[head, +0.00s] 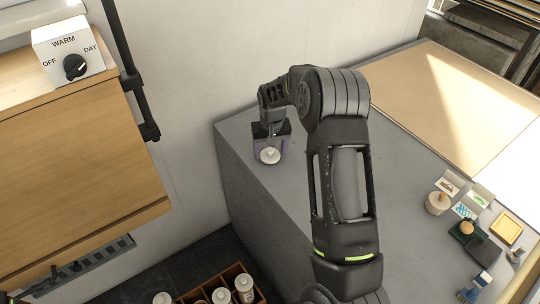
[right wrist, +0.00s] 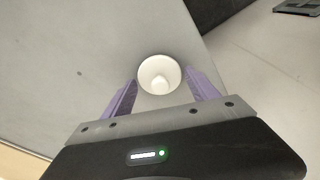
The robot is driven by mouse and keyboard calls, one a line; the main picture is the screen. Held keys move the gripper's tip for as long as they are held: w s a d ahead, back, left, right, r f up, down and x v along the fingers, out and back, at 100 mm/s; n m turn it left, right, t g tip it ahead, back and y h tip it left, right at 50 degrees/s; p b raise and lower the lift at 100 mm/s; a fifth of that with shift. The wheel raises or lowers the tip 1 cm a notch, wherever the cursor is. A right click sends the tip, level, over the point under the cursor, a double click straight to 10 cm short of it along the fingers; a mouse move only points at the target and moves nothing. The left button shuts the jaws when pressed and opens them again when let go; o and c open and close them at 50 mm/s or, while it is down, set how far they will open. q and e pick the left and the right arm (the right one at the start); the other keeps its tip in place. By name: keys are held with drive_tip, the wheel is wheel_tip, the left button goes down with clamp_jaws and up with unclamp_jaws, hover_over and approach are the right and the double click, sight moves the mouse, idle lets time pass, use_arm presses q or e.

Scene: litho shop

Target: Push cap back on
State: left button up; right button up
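A white round piece with a small raised knob in its middle, perhaps the cap, shows near the far left corner of the grey counter (head: 240,135). It is in the head view (head: 270,156) and in the right wrist view (right wrist: 160,74). My right gripper (head: 270,146) points down at it, with its purple fingers spread on either side. In the right wrist view, narrow gaps show between the piece and the fingertips (right wrist: 160,80). Whether the piece sits on a container is hidden.
A wooden crate (head: 215,283) with white-topped bottles stands low at the bottom. A wooden cabinet (head: 75,165) with a dial box (head: 72,50) is left.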

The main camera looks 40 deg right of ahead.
sight(270, 150)
drive_tip(key=c, duration=1)
drive_tip(key=shift+r, duration=0.1)
wheel_tip(270, 150, up, 10)
drive_tip(key=shift+f+b, duration=0.1)
drive_tip(key=shift+b, duration=0.8)
